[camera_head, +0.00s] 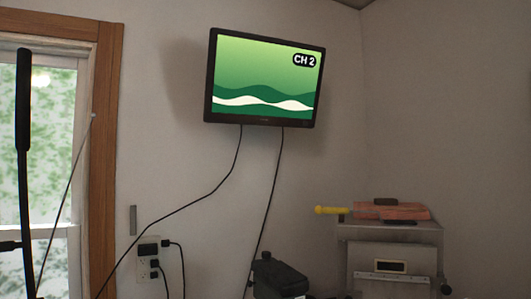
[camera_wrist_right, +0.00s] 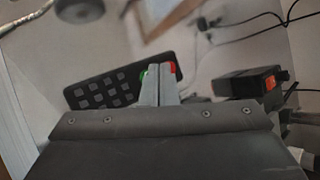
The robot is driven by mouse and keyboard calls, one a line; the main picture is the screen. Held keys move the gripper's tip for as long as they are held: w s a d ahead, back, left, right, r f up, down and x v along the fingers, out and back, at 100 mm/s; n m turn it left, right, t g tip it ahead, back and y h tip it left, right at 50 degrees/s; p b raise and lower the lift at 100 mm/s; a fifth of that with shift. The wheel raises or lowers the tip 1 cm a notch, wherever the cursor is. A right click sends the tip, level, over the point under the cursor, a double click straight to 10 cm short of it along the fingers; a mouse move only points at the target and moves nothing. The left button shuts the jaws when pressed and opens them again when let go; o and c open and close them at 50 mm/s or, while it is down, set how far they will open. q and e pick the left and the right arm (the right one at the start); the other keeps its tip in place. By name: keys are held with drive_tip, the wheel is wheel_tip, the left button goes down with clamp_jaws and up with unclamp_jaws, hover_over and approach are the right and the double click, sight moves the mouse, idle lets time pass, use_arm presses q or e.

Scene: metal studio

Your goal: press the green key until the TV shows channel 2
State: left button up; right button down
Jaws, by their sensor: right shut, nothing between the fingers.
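The TV (camera_head: 264,78) hangs on the wall in the head view. Its screen is green with wave shapes and reads "CH 2" at the top right. A dark remote (camera_wrist_right: 88,93) with several grey keys lies beyond my right gripper in the right wrist view. My right gripper (camera_wrist_right: 160,76) is shut and empty, its tips over the remote's right end. A bit of the green key (camera_wrist_right: 144,75) shows just left of the fingertips, and a red key (camera_wrist_right: 172,67) shows at their right. I cannot tell whether the tips touch a key. My left gripper is in neither view.
A dark case with an orange part (camera_wrist_right: 250,83) sits right of the remote, with black cables (camera_wrist_right: 248,33) behind it. In the head view, a grey metal unit (camera_head: 390,232) stands at the lower right, and a wall outlet (camera_head: 149,259) is below the TV.

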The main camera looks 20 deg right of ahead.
drive_tip(key=shift+r, duration=0.15)
wheel_tip(320, 180, up, 6)
drive_tip(key=p, duration=0.2)
drive_tip(key=shift+p, duration=0.4)
idle(1.1)
